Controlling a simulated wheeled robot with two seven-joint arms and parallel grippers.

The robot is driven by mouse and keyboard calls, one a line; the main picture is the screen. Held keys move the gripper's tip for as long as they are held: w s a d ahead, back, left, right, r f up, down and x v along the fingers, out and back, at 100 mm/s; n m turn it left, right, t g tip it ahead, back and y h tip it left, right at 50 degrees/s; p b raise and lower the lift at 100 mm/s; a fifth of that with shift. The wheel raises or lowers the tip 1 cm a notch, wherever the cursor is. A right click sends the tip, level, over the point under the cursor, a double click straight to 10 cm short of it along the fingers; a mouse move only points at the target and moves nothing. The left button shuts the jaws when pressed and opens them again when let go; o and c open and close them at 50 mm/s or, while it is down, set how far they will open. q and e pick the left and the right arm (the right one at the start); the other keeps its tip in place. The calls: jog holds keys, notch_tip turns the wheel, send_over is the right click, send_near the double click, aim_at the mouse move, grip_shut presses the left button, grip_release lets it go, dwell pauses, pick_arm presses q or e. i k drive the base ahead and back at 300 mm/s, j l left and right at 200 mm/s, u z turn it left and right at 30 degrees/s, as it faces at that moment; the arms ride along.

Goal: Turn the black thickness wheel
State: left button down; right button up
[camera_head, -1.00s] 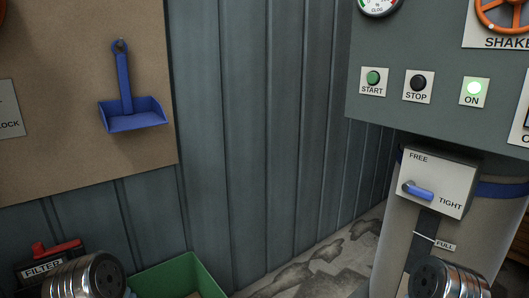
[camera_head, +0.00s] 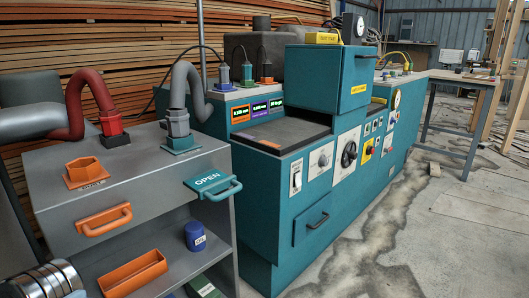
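A black wheel (camera_head: 349,154) sits on a light plate on the front of the teal machine (camera_head: 262,225), right of centre in the head view. I take it for the thickness wheel, but its label is too small to read. Part of my metallic arm shows in the bottom left corner, well apart from the wheel. Neither gripper's fingers are in view.
A pale dial (camera_head: 321,159) and yellow switch plate (camera_head: 367,150) flank the wheel. A workbench (camera_head: 452,77) stands behind.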

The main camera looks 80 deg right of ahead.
aim_at(349, 154)
jog(key=z, duration=3.65)
jog(key=i+l+z, duration=0.15)
jog(key=i+z, duration=0.15)
jog(key=z, duration=0.15)
jog(key=i+z, duration=0.3)
jog(key=z, duration=0.15)
jog(key=i, duration=0.75)
jog(key=i+l+u, duration=0.1)
jog(key=i, duration=0.7)
jog(key=i+l, duration=0.1)
jog(key=i, duration=0.65)
